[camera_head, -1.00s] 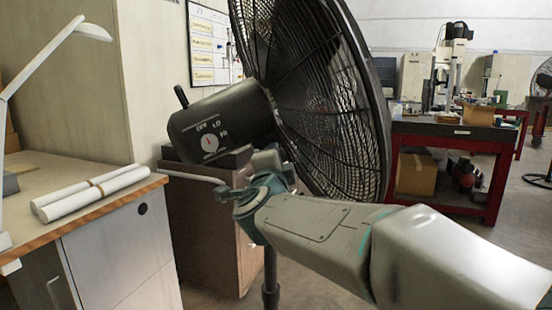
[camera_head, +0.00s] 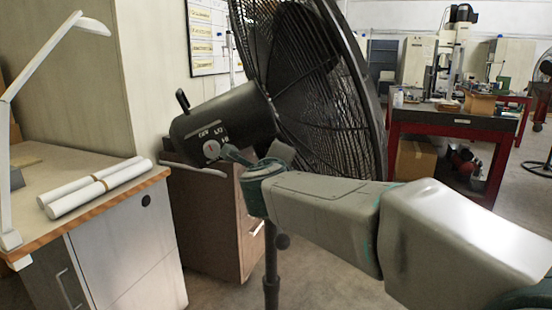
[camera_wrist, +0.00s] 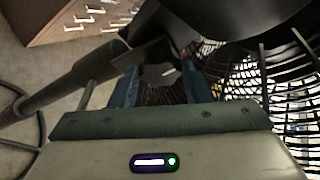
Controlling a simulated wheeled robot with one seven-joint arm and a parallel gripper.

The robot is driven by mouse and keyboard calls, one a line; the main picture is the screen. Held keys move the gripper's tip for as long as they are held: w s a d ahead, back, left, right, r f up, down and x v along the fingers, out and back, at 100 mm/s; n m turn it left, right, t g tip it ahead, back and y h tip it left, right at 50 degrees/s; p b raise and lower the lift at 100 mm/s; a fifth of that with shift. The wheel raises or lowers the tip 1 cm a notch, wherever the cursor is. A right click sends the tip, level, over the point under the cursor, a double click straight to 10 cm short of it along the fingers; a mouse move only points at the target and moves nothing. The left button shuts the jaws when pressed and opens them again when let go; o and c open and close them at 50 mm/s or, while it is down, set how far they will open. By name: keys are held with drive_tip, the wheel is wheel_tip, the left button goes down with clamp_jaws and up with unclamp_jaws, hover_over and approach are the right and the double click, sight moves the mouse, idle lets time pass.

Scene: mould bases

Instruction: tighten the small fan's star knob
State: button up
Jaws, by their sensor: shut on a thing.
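The black fan (camera_head: 318,100) stands close in front of me, its motor housing (camera_head: 222,125) to the left of its wire cage and its pole (camera_head: 271,262) below. My gripper (camera_wrist: 158,82) is at the bracket just under the motor. In the wrist view its two blue-grey fingers reach forward with a dark part between them, on which they are shut. This is at the star knob's place, but the fingers and bracket hide its shape. In the head view my wrist covers the neck. A small dark round knob (camera_head: 283,241) shows lower, beside the pole.
A wooden-topped desk (camera_head: 95,205) with white paper rolls (camera_head: 98,188) and a lamp (camera_head: 45,70) is at left. A drawer cabinet (camera_head: 210,215) stands behind the fan. A red workbench (camera_head: 455,130) is at right. Open floor lies between.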

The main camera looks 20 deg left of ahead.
idle(0.5)
drive_tip(key=o, duration=1)
